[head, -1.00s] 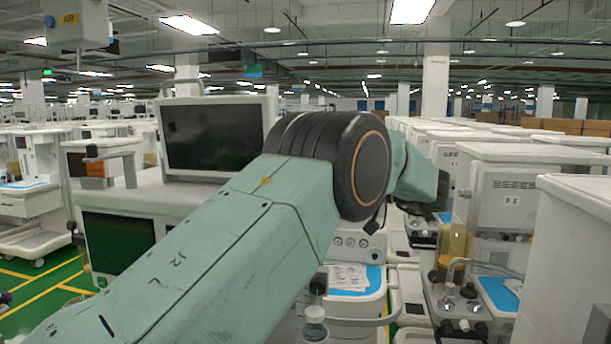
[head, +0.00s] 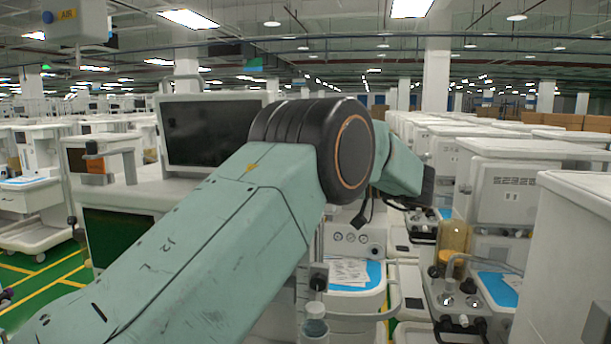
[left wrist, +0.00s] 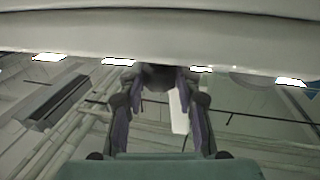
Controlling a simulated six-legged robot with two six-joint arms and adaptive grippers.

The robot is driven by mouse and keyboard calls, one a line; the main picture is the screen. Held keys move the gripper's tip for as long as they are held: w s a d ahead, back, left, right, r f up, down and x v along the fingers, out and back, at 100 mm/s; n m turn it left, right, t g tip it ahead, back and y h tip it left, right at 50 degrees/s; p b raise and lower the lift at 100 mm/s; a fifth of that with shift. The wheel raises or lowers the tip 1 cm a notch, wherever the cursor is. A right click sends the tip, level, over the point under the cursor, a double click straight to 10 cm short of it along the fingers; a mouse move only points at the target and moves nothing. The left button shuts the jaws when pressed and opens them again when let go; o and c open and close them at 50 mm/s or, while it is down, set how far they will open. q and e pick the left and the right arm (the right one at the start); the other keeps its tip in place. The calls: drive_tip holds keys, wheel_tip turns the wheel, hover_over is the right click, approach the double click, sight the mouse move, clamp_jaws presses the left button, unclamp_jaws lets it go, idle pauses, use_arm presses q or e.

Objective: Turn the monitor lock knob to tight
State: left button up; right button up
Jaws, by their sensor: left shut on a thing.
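My left gripper (left wrist: 160,88) shows in the left wrist view, with a finger on each side and its tips up at a dark knob (left wrist: 158,74). It is shut on this knob, which sits just under the edge of a white housing (left wrist: 160,36). The fingers hide part of the knob, and no mark of its turn angle can be read. In the head view a monitor with a dark screen (head: 208,132) stands on a cart behind my left arm. My right gripper is in neither view.
White anaesthesia carts (head: 510,195) stand in rows on the right. A cart with a blue-topped tray (head: 372,275) and an amber canister (head: 452,240) lie beyond my arm. Green floor with yellow lines (head: 50,275) shows at the lower left.

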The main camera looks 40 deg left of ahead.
use_arm(q)
drive_tip(key=c, duration=0.3)
drive_tip(key=shift+m+t, duration=0.3)
drive_tip(key=shift+s+m+t+y+b, duration=0.1)
drive_tip(key=shift+m+t+y+b, duration=0.25)
drive_tip(key=shift+t, duration=0.35)
drive_tip(key=shift+s+m+t, duration=0.1)
drive_tip(key=shift+m+t, duration=0.75)
drive_tip(key=shift+t, duration=0.25)
drive_tip(key=shift+f, duration=0.1)
